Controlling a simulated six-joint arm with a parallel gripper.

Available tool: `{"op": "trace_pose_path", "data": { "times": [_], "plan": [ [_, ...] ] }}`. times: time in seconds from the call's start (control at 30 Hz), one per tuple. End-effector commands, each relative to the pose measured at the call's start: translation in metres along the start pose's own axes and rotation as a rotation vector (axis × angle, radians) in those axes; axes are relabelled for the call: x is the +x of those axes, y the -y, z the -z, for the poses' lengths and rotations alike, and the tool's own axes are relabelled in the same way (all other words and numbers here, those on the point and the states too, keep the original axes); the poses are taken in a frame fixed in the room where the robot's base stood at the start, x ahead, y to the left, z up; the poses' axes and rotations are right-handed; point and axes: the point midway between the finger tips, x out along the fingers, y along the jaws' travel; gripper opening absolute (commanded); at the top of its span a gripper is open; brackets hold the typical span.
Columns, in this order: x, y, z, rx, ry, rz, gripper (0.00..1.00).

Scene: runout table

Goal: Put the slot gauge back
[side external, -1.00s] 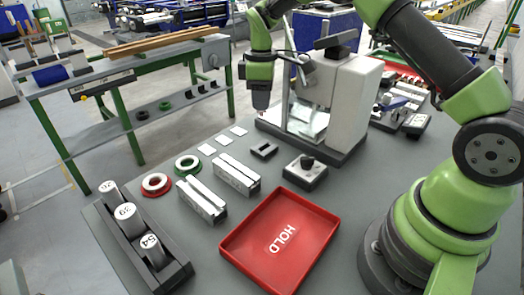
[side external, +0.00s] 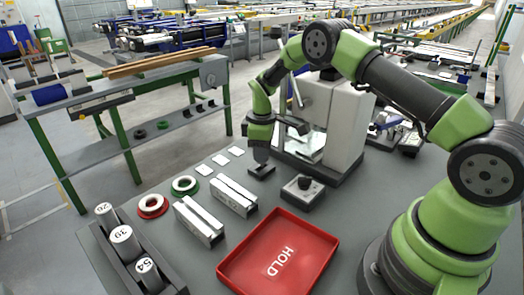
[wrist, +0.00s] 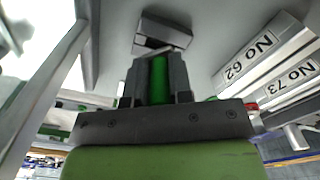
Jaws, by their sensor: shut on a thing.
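My gripper (side external: 261,155) points down just above a small dark slotted block (side external: 262,172) on the grey table. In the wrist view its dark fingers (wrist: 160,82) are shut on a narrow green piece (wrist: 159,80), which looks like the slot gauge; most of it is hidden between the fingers. The slotted block also shows in the wrist view (wrist: 165,30), just beyond the fingertips, with a dark opening in its face. I cannot tell whether the held piece touches the block.
A white machine (side external: 345,125) stands close behind the gripper. A block with a black knob (side external: 303,190) is to the right. Two grey numbered blocks (side external: 234,197), rings (side external: 153,206) and a red HOLD tray (side external: 232,270) lie in front. Small white squares (side external: 220,160) lie left.

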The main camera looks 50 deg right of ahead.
Motion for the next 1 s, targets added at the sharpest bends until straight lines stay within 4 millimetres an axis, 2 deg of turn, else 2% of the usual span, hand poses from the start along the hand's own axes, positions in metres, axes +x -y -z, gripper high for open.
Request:
{"op": "trace_pose_path", "data": {
  "times": [0.3, 0.33, 0.4, 0.43, 0.77, 0.87, 1.0],
  "plan": [
    [0.009, 0.0, 0.0, -0.001, 0.0, 0.0, 0.0],
    [0.009, 0.0, 0.0, -0.001, 0.0, 0.0, 0.27],
    [0.009, 0.0, 0.0, -0.001, 0.0, 0.0, 0.43],
    [0.009, 0.0, 0.0, -0.001, 0.0, 0.0, 0.46],
    [0.004, 0.0, 0.0, -0.001, -0.001, -0.001, 0.46],
    [-0.009, -0.001, 0.001, 0.0, -0.003, -0.003, 0.46],
    [-0.04, -0.001, 0.001, -0.001, -0.005, -0.005, 0.46]
  ]
}}
